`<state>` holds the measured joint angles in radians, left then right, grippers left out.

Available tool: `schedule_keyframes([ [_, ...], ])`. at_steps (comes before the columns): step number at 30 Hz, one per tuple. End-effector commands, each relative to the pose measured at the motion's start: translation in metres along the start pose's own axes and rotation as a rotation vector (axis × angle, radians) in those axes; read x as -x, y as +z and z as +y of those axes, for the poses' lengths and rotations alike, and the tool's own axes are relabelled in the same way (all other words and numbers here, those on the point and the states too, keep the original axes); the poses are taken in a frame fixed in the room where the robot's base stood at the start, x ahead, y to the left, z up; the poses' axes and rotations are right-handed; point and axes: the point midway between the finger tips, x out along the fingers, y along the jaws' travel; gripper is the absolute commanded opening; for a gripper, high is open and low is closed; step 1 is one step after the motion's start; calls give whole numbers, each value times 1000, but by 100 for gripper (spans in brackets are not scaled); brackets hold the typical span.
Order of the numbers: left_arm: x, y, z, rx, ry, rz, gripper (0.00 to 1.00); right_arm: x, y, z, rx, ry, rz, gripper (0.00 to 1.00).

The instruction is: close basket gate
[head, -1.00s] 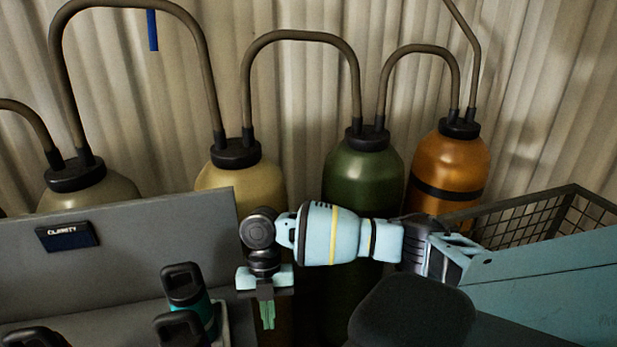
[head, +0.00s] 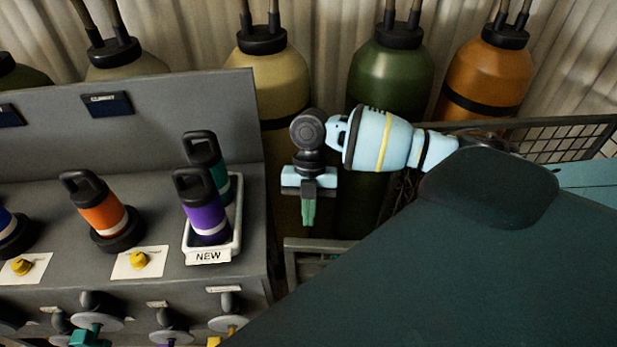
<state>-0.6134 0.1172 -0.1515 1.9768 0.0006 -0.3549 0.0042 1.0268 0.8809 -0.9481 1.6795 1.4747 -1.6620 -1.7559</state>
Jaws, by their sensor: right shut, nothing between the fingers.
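A wire-mesh basket with a dark metal rim (head: 572,138) shows at the right, behind my right arm. A grey frame edge (head: 312,244) with mesh below it shows at lower middle; I cannot tell whether it belongs to the same basket. No gate can be made out clearly; a large dark teal body covers much of that area. My right gripper (head: 309,215) points down with its green fingers shut and empty. It hangs just above and behind the grey frame edge, apart from it as far as I can see. My left gripper is not in view.
A grey bench (head: 150,275) at the left carries an orange bottle (head: 103,217) and a white tray marked NEW (head: 236,246) holding a purple bottle (head: 206,216) and a teal one. Several tall cylinders, including a green one (head: 390,80), stand along the corrugated wall.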

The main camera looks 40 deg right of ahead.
Motion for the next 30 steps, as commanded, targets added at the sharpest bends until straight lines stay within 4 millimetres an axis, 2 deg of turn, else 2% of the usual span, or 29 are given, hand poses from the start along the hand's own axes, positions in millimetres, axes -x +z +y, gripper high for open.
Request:
schedule_keyframes([
  [1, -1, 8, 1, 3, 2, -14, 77, -14, 0, -1, -1, -6, 7, 0],
  [3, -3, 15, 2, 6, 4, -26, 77, -27, 1, -2, -1, -9, 10, 0],
  [14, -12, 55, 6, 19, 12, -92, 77, -95, 0, -2, 0, -8, 9, 0],
  [21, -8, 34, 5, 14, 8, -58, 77, -96, -30, 0, 3, 2, -1, 0],
  [30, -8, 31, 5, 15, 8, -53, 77, -102, -38, -1, 0, -1, 2, 0],
])
